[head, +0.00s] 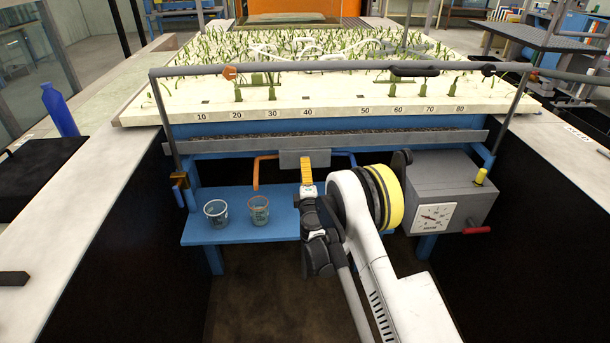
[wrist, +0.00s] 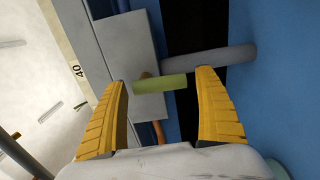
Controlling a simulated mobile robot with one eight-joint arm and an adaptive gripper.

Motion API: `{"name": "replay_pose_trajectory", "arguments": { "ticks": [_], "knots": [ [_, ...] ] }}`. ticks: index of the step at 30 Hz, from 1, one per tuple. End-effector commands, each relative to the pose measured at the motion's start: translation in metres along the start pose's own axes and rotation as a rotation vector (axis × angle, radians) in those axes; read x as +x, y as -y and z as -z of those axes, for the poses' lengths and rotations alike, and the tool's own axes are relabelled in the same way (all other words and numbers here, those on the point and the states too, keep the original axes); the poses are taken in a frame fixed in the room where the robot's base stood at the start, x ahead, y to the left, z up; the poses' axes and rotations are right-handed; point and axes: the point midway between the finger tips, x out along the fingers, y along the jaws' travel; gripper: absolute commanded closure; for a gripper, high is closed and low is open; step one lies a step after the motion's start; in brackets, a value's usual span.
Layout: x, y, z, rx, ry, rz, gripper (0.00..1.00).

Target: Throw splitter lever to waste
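The splitter is a grey box (head: 290,158) under the flume's front edge, with an orange pipe on its left and a blue pipe on its right. The box also shows in the wrist view (wrist: 128,45). A yellow-green lever handle (wrist: 160,83) lies across the gap between my yellow fingers. My gripper (wrist: 163,79) is open around it, with a gap seen at the right finger; contact at the left finger is unclear. In the head view my gripper (head: 306,160) is in front of the box and hides the lever.
A grey box with a dial (head: 435,216) and red handle is at right. A grey rail (head: 350,70) crosses above. Open floor lies below.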

Motion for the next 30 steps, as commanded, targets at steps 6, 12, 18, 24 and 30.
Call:
{"name": "replay_pose_trajectory", "arguments": {
  "ticks": [6,12,18,24,30],
  "knots": [
    [0.0,-0.008,0.0,0.0,0.0,0.0,0.18],
    [0.0,-0.045,0.0,0.0,0.0,0.0,0.18],
    [0.001,-0.086,0.0,-0.007,-0.001,-0.001,0.18],
    [0.001,-0.107,-0.006,-0.012,0.012,-0.001,0.18],
    [0.001,-0.104,-0.003,-0.007,0.007,-0.001,0.18]
  ]
}}
